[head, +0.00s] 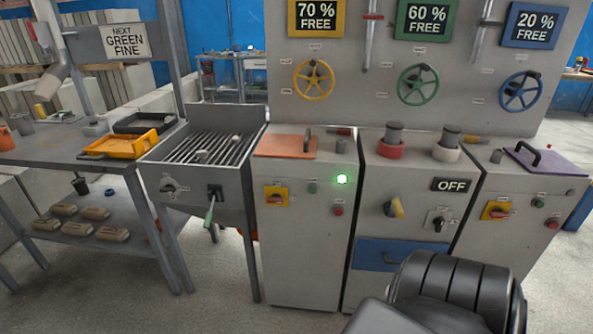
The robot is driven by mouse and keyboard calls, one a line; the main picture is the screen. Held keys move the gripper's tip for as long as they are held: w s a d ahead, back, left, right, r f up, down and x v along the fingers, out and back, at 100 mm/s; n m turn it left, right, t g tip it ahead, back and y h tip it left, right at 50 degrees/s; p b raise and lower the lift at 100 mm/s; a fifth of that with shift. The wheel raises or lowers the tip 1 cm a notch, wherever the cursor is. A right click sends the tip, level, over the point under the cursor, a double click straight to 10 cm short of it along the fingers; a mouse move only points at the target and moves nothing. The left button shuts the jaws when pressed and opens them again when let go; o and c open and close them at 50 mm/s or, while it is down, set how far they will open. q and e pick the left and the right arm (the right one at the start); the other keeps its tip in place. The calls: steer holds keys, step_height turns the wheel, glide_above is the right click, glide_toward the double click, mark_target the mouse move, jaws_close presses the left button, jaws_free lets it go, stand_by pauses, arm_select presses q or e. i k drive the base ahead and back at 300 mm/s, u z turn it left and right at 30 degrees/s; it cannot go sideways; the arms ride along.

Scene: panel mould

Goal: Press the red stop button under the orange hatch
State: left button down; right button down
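The orange hatch (285,147) lies flat and shut on top of the left grey cabinet (300,253). A dark handle (307,139) stands at its right side. On the cabinet's front, below the hatch and to the right, is a small red button (338,210). A small green button (312,188) sits up and left of it, and a lit green lamp (342,179) is above it. A red-and-yellow rotary switch (276,197) is at the left of the same front. Neither gripper is in view; nothing covers the red button.
The middle cabinet has an OFF display (451,185) and a blue drawer (390,254). The right cabinet has a purple hatch (538,161) and its own red button (552,223). A grated bin (205,150) adjoins on the left. My black arm part covers the bottom right.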

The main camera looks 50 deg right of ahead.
mark_target(339, 211)
steer(key=z, duration=0.4)
steer(key=i, duration=0.9)
steer(key=z, duration=0.9)
